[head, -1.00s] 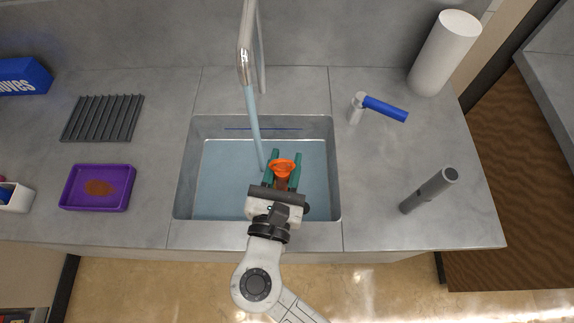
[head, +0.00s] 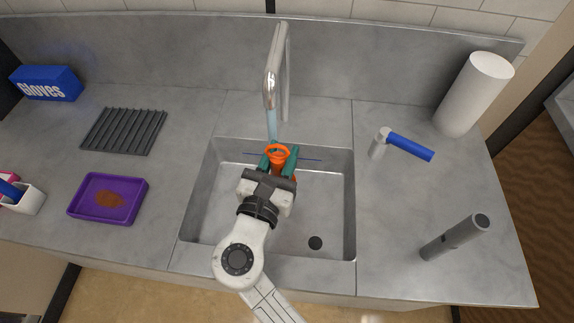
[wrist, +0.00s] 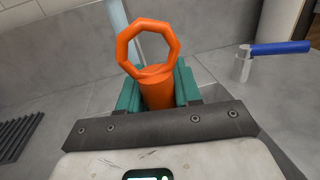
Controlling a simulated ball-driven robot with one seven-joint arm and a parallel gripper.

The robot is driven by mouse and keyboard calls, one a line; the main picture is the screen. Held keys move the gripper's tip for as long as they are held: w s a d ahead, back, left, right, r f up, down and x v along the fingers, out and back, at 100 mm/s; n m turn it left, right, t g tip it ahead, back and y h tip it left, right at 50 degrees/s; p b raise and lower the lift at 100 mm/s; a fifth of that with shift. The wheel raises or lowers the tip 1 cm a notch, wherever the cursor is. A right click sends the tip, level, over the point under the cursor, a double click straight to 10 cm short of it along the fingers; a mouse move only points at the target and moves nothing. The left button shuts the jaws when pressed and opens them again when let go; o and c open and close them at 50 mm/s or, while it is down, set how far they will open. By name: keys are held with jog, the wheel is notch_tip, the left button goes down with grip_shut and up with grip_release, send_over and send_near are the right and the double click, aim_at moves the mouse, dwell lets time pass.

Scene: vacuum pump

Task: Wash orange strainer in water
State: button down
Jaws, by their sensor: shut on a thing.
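My gripper (head: 279,164) is over the back part of the sink (head: 200,210), its green fingers shut on the orange strainer (head: 278,151). In the wrist view the strainer (wrist: 160,88) stands between the fingers, with an octagonal ring at its top and a round body below. Its lower end is hidden by my gripper. Water (head: 271,124) runs from the metal faucet (head: 272,80) just behind the strainer; I cannot tell if the stream touches it. The sink floor is bare, with a dark round drain (head: 315,243) showing.
A purple tray (head: 76,207) with a brown stain and a dark ribbed rack (head: 124,131) lie to the left. A blue-handled tap lever (head: 410,147), a grey cylinder (head: 455,237) and a white roll (head: 474,94) stand to the right. The sink walls surround my gripper.

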jog(key=shift+w+a, duration=0.5)
jog(key=shift+w, duration=0.4)
jog(key=shift+w+a, duration=0.45)
jog(key=shift+w, duration=0.45)
dwell(2.3)
jog(key=s+d+p, duration=0.4)
jog(key=s, duration=0.4)
jog(key=shift+p, duration=0.35)
dwell(0.3)
jog(key=shift+d, duration=0.1)
dwell(2.4)
